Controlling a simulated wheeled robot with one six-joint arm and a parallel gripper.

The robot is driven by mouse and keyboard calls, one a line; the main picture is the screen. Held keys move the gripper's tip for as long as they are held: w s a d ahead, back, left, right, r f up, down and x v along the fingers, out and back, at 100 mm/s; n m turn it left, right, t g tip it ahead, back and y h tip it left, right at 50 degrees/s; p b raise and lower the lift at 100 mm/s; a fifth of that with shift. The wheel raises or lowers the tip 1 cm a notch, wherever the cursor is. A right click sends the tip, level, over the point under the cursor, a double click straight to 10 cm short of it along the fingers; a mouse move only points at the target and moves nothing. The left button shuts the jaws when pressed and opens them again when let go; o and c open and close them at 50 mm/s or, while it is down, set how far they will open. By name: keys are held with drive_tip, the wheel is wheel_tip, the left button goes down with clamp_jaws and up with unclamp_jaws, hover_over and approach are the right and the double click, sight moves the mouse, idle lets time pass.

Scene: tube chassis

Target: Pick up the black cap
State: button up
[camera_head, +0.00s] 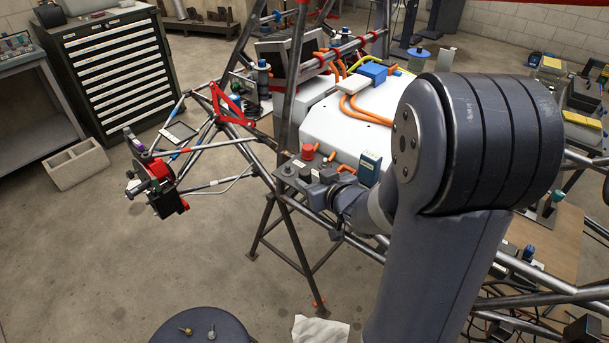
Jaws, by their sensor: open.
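Two small black knob-like pieces sit on a grey panel (273,177) on the tube chassis, left of centre; the left one (288,169) and the right one (305,173) both look like a black cap. I cannot tell which is the task's cap. A red cap (307,151) stands just behind them. My gripper (318,184) is open, low beside the right black piece, at the panel's right end. Its fingers are small and dark here, so I cannot tell whether they touch that piece. Nothing shows held between them.
A white housing (340,120) with orange cables lies behind the panel. A green-blue box (369,168) stands right of my gripper. Chassis tubes (299,80) rise behind and left. A dark round stool (200,325) with small parts stands below. My arm blocks the right side.

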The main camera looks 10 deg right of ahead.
sight(308, 176)
drive_tip(key=shift+x, duration=2.75)
drive_tip(key=shift+c, duration=0.5)
drive_tip(key=c, duration=0.9)
